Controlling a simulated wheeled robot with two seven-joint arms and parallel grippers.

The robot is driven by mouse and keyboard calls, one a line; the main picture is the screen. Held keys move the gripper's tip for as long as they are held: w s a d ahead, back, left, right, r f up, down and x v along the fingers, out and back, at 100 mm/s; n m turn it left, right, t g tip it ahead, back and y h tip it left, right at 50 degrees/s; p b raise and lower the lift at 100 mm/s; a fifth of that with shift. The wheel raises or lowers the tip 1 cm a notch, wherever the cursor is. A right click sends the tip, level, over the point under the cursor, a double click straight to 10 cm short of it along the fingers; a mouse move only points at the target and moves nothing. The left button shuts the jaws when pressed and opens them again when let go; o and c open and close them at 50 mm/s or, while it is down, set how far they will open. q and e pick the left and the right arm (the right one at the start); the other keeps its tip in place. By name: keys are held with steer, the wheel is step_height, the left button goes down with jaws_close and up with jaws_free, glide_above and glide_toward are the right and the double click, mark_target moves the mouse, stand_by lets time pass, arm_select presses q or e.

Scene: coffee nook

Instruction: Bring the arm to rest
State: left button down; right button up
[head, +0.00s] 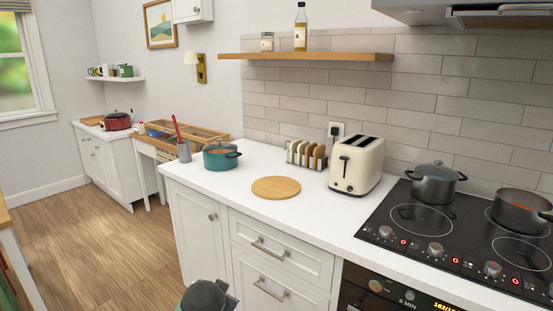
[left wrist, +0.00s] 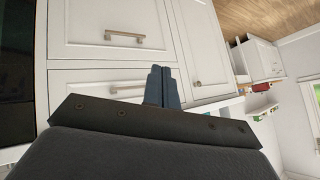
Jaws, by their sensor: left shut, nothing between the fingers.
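My left gripper (left wrist: 162,72) shows in the left wrist view with its two dark fingers together and nothing between them. It is in front of the white cabinet fronts, with drawer handles (left wrist: 124,37) beyond it. In the head view a dark part of my arm shows at the bottom edge, in front of the white lower cabinet (head: 201,231) and below the countertop. The fingers cannot be made out there. My right gripper is in neither view.
The white countertop (head: 240,210) holds a round wooden board (head: 276,188), a teal pot (head: 221,157), a toast rack (head: 306,156) and a cream toaster (head: 356,165). A black hob (head: 420,218) with two pots is at the right. Wooden floor (head: 110,230) is open at the left.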

arm_select(q)
steer(key=s+f+n+g+p, duration=0.1)
steer(key=s+f, duration=0.4)
steer(key=s, duration=0.7)
steer(key=s+d+f+n+g+h+p, duration=0.1)
steer(key=s+f, duration=0.4)
steer(key=s, duration=0.7)
steer(key=s+f+g+h+p, duration=0.1)
steer(key=s+f+g+p, duration=0.2)
steer(key=s, duration=0.9)
step_height(320, 180, down, 2)
steer(key=shift+s+d+f+n+g, duration=0.15)
steer(key=shift+s+n+g, duration=0.25)
steer(key=shift+g, duration=0.5)
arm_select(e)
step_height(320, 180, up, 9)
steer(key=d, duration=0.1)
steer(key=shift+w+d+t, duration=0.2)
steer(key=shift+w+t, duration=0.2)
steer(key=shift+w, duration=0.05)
